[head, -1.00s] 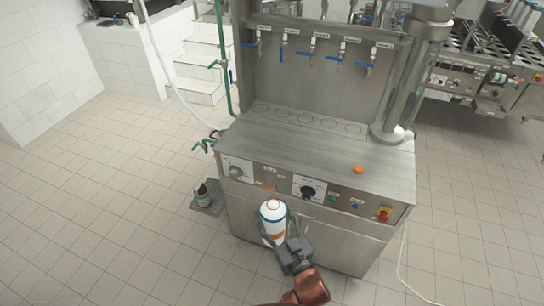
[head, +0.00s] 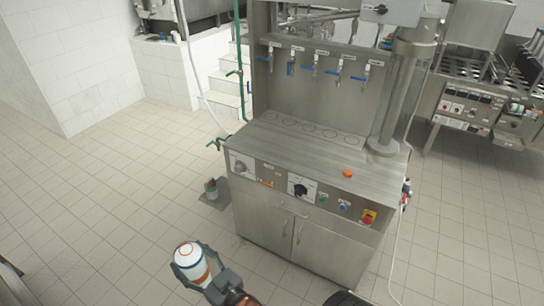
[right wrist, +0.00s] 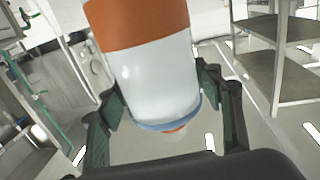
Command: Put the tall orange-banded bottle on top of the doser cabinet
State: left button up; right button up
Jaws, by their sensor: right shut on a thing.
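The white bottle with an orange band (head: 192,265) is held by my right gripper (head: 194,268) in the lower left of the head view, in front of and left of the doser cabinet. In the right wrist view the bottle (right wrist: 155,75) fills the middle between the two green-padded fingers of the gripper (right wrist: 163,112). The steel doser cabinet (head: 270,222) stands in the middle, with a flat top (head: 285,150) under a row of blue-handled taps. My left gripper is not in view.
An orange cap-like piece (head: 348,173) lies on the cabinet top at the right. A thick steel column (head: 395,100) rises at its right end. The tiled floor around is mostly clear.

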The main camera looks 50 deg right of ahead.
aim_at(301, 151)
jog(key=z, duration=0.05)
jog(key=i, duration=1.55)
jog(key=z, duration=1.15)
jog(key=i, duration=0.6)
jog(key=z, duration=1.15)
jog(key=i, duration=0.5)
jog(key=z, duration=0.45)
